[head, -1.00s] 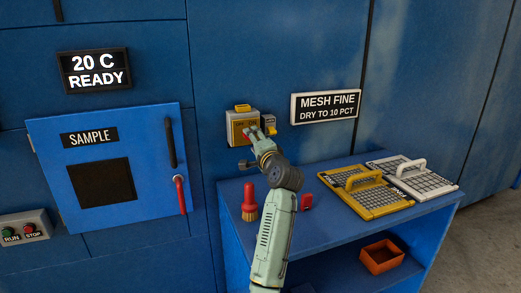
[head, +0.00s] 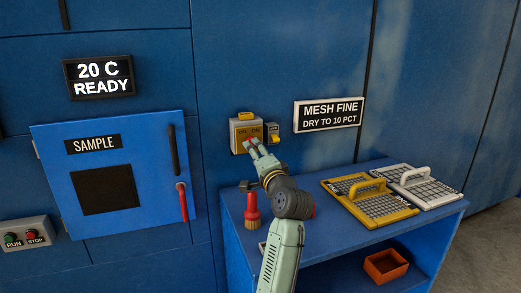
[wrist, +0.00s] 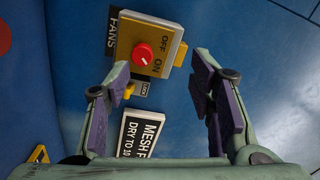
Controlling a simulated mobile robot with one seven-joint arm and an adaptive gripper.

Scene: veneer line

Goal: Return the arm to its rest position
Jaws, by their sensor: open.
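My gripper (head: 257,147) is at the end of my green arm, raised in front of the yellow switch box (head: 242,134) on the blue wall. In the wrist view my gripper (wrist: 159,82) has its two purple-padded fingers wide apart with nothing between the tips. The box's red knob (wrist: 143,54) lies beyond the fingertips, and no finger touches it in that view. The box (wrist: 174,48) reads FANS, OFF and ON. In the head view the fingertips overlap the box's lower edge and partly cover the knob.
A blue bench (head: 388,227) stands under my arm with a red brush (head: 252,207), a yellow mesh tray (head: 385,213) and a white mesh tray (head: 436,193). An orange bin (head: 385,266) sits on its lower shelf. The sample door (head: 158,202) is at left.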

